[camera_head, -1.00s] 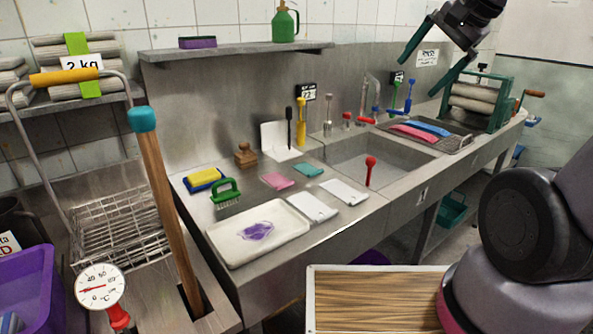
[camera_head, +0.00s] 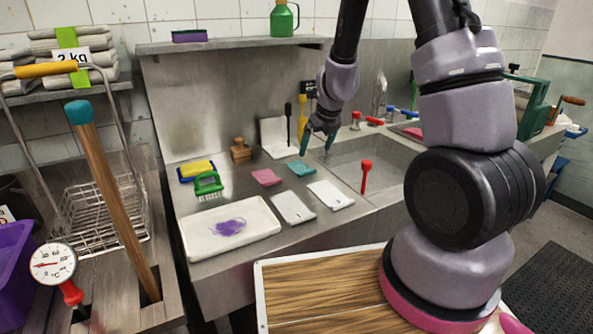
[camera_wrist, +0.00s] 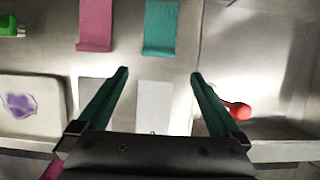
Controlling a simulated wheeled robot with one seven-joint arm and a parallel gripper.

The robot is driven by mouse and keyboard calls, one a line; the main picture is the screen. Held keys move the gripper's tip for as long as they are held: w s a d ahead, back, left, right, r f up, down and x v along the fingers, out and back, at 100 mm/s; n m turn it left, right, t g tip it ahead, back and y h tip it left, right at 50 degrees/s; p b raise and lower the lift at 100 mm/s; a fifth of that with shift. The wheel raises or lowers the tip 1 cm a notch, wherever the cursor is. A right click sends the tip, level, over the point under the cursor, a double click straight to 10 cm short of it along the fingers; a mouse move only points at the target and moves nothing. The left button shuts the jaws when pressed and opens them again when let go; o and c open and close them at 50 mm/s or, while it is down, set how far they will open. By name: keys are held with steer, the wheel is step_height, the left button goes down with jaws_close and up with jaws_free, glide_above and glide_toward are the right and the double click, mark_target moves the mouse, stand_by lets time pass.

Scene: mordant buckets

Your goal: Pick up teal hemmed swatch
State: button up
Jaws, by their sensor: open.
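The teal hemmed swatch (camera_head: 302,168) lies flat on the steel counter, just left of the sink basin. In the wrist view the teal swatch (camera_wrist: 160,28) is at the top, ahead of the fingertips and roughly centred between them. My gripper (camera_head: 317,145) is above the counter close to the swatch in the head view. In the wrist view my gripper (camera_wrist: 158,74) has its two green fingers spread wide with nothing between them. The far end of the swatch is cut off by the wrist view's top edge.
A pink swatch (camera_head: 266,177) lies left of the teal one. Two white cards (camera_head: 331,195) lie in front. The sink (camera_head: 372,165) with a red-handled tool (camera_head: 366,170) is to the right. A white tray (camera_head: 190,240) and green brush (camera_head: 208,183) are left.

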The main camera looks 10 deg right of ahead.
mark_target(308, 171)
steer(key=shift+x, duration=5.2)
steer(key=shift+w+a+r, duration=0.1)
steer(key=shift+w+a, duration=0.05)
steer(key=shift+w, duration=0.05)
steer(key=c, duration=1.2)
